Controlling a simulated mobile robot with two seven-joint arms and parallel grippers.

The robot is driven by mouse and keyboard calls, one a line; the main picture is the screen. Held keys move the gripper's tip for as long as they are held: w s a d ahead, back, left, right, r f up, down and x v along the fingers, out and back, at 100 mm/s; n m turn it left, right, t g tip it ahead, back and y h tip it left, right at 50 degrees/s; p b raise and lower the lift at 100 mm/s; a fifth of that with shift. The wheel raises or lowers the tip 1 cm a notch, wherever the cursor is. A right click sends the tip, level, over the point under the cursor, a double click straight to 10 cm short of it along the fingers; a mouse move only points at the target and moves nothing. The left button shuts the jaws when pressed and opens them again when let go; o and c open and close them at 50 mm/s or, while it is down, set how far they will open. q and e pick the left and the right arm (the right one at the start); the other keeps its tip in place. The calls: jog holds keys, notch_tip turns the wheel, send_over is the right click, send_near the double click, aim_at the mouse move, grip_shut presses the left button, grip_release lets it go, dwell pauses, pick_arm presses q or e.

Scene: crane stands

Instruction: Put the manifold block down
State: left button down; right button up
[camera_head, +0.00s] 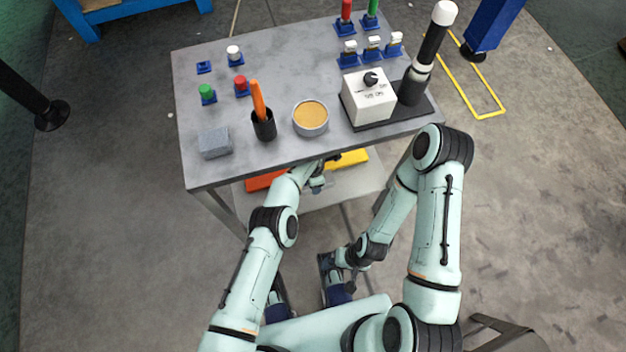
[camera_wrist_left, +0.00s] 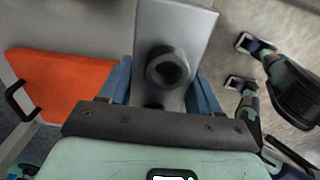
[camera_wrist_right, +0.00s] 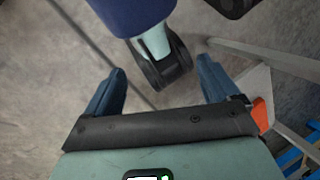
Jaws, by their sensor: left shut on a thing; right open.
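The manifold block (camera_wrist_left: 180,25), a grey block with a dark round port, is between the fingers of my left gripper (camera_wrist_left: 165,90) in the left wrist view. My left gripper is shut on it. In the head view, my left gripper (camera_head: 318,180) is below the front edge of the workbench top, over the lower shelf; the block is mostly hidden there. My right gripper (camera_wrist_right: 163,88) is open and empty, its fingers wide apart. It is low in front of the workbench, near my own base.
The workbench (camera_head: 290,70) holds a grey block (camera_head: 214,142), a dark cup (camera_head: 264,126) with an orange tool, a round tin (camera_head: 310,118) and a white box (camera_head: 368,97). Its lower shelf (camera_head: 345,187) carries an orange case (camera_wrist_left: 65,85) and a yellow item (camera_head: 348,159). The bench's front edge overhangs my left gripper.

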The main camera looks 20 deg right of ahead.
pick_arm(q)
jog(key=shift+w, duration=0.4)
notch_tip(320, 180, down, 2)
jog(key=shift+s+b, duration=0.1)
jog(key=shift+b, duration=0.8)
notch_tip(320, 180, down, 3)
jog(key=shift+r+b, duration=0.1)
jog(key=shift+b, duration=0.95)
jog(key=shift+f+b, duration=0.55)
jog(key=shift+f, duration=0.25)
pick_arm(e)
jog(key=w+d+f+t, duration=0.2)
jog(key=w+f, duration=0.3)
jog(key=w, duration=0.1)
jog(key=shift+w+d+f+h, duration=0.3)
jog(key=shift+w+d+h, duration=0.05)
jog(key=shift+w+h, duration=0.05)
pick_arm(q)
jog(key=shift+f+b, duration=0.5)
jog(key=shift+f, duration=0.1)
pick_arm(e)
jog(key=shift+f, duration=0.6)
